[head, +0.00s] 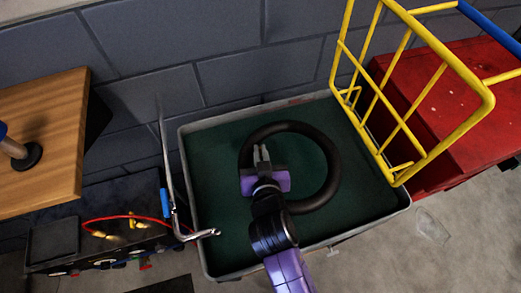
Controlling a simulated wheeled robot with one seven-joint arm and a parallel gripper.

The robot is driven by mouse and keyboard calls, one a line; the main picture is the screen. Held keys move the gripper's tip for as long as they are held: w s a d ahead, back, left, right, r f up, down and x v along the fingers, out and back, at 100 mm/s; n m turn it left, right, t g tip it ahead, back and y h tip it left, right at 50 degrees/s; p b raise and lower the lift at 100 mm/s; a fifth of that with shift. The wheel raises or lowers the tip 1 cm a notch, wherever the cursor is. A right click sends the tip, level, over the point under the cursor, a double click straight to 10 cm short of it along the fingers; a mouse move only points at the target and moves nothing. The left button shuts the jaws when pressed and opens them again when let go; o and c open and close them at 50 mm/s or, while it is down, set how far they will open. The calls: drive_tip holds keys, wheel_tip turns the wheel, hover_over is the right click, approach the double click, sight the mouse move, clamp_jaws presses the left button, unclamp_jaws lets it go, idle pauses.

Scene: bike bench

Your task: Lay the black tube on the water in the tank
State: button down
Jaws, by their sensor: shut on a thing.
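The black tube (329,160) is a thick ring over the middle of the tank. The tank (187,165) is a grey rectangular tub with dark green water (218,166) inside. My gripper (261,153) is shut on the tube at the ring's left side. My wrist hides part of the ring's lower left. I cannot tell whether the tube touches the water or hangs just above it.
A yellow wire rack (408,117) rises over the tank's right edge, beside a red cabinet (445,105). A bent metal rod (172,190) stands at the tank's left edge. A wooden bench (45,130) is at left, above a dark box with red cable (105,218). A block wall is behind.

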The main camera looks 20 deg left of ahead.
drive_tip(key=shift+f+b, duration=2.05)
drive_tip(key=shift+f, duration=0.8)
drive_tip(key=c, duration=1.5)
unclamp_jaws()
